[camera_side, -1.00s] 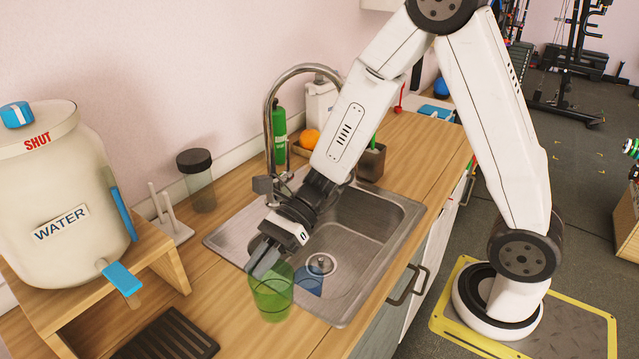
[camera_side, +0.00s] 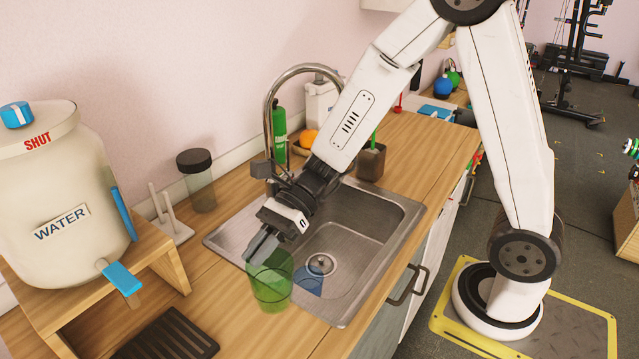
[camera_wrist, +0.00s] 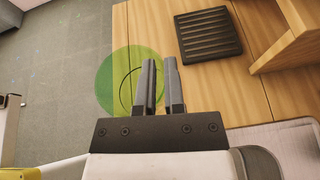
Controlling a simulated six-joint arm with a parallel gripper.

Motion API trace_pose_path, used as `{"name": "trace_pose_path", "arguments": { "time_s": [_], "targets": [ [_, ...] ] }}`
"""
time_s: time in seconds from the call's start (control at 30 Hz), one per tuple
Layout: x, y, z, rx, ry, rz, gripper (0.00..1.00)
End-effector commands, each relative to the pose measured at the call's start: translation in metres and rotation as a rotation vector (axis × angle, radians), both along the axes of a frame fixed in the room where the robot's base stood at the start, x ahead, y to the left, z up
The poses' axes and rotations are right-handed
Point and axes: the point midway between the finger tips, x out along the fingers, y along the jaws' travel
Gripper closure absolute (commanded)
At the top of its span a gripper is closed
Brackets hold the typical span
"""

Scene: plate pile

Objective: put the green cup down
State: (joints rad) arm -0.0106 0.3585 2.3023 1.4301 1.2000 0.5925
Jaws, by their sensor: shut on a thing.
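The green cup (camera_side: 270,290) is see-through and roughly upright in the side view, in front of the sink's near left corner. My gripper (camera_side: 262,247) is shut on the cup's wall at the rim. In the wrist view the green cup (camera_wrist: 115,88) shows as a round green shape, with the left finger of my gripper (camera_wrist: 161,66) over it and the right finger at its right edge. I cannot tell whether the cup's bottom touches the wooden counter (camera_side: 235,318) or hangs above it.
A blue see-through cup (camera_side: 309,283) is in the metal sink (camera_side: 385,262), right of the green cup. A black slatted tray (camera_side: 168,338) lies on the counter at the front left. The water tank (camera_side: 60,190) stands on a wooden stand at left. A tap (camera_side: 268,125) arches behind.

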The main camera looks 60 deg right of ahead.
Motion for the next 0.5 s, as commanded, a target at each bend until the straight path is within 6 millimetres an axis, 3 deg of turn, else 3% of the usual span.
{"name": "trace_pose_path", "arguments": {
  "time_s": [0.23, 0.5],
  "targets": [
    [0.0, 0.0, 0.008, 0.001, -0.002, 0.001, 1.0],
    [0.0, 0.0, 0.032, 0.0, -0.003, 0.0, 1.0]
  ]
}}
